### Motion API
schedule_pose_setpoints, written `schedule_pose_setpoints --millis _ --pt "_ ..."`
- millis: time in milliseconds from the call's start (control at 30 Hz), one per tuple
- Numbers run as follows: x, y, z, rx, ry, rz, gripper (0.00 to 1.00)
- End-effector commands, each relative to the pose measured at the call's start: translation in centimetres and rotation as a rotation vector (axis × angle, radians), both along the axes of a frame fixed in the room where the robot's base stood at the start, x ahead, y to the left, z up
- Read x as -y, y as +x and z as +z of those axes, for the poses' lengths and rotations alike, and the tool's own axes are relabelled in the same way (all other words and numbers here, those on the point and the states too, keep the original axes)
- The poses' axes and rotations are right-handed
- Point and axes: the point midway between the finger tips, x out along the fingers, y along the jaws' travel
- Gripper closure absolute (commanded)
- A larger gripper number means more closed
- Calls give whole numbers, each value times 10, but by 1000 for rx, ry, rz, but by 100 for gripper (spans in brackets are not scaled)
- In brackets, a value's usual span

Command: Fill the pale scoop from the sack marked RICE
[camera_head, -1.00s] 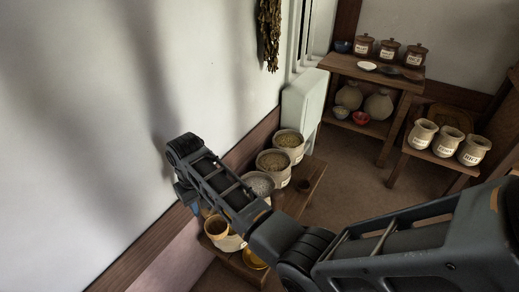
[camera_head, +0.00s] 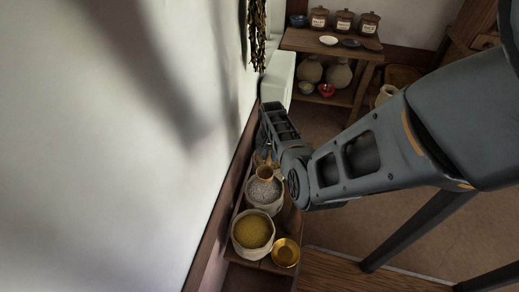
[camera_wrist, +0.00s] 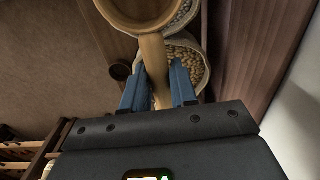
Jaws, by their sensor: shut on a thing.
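My gripper (camera_wrist: 157,88) is shut on the handle of the pale tan scoop (camera_wrist: 143,10), between its blue fingers. In the head view the scoop (camera_head: 265,172) hangs over or just behind the sack of whitish-grey grain (camera_head: 263,192). Whether it touches the grain, and what the bowl holds, I cannot tell. A sack of yellow grain (camera_head: 252,232) stands in front. In the wrist view a sack of larger tan pieces (camera_wrist: 188,58) lies beyond the handle, partly covered by scoop and fingers. No sack marking is readable, so I cannot tell which says RICE.
A gold-coloured bowl (camera_head: 286,252) stands beside the yellow sack on the low bench. The white wall (camera_head: 150,150) runs close along the left. Lidded jars (camera_head: 343,20) stand on a wooden shelf (camera_head: 310,40) at the back.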

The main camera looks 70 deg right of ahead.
Motion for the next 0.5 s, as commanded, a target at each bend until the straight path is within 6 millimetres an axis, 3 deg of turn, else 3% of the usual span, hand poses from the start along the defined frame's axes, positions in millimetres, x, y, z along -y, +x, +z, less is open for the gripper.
schedule_pose_setpoints --millis 267,500 --pt "-4 -1 2 7 -143 5 100" --pt "-7 0 3 28 -398 8 100"
